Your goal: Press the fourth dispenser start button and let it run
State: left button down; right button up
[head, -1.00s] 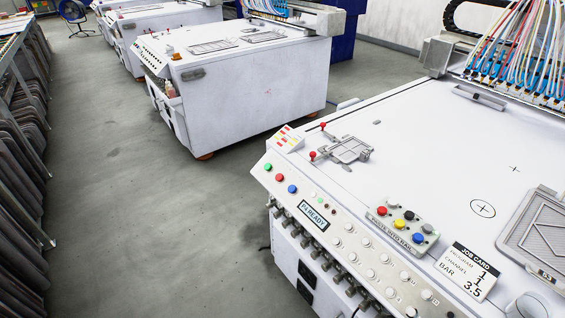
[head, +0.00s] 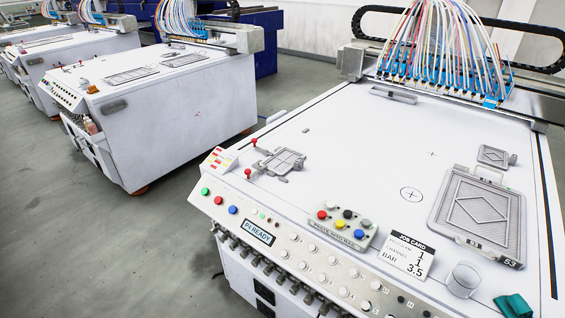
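A white dispensing machine (head: 330,130) fills the right and front of the head view. Its sloped front panel carries a green button (head: 205,191), a red button (head: 218,200) and a blue button (head: 233,210) at the left end. Right of them a small display (head: 258,232) reads "P4 READY". I cannot read any label marking a start button. Neither gripper is in view.
A job card (head: 408,254) reads program 1, channel 1, bar 3.5. A holder (head: 343,236) with coloured caps, a clear cup (head: 463,279), a green cloth (head: 514,307) and grey plates (head: 478,212) lie on the top. Similar machines (head: 165,110) stand left, across open floor.

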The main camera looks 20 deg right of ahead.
aim_at(204, 192)
jog(key=u, duration=1.95)
jog(key=i, duration=1.1)
jog(key=z, duration=3.9)
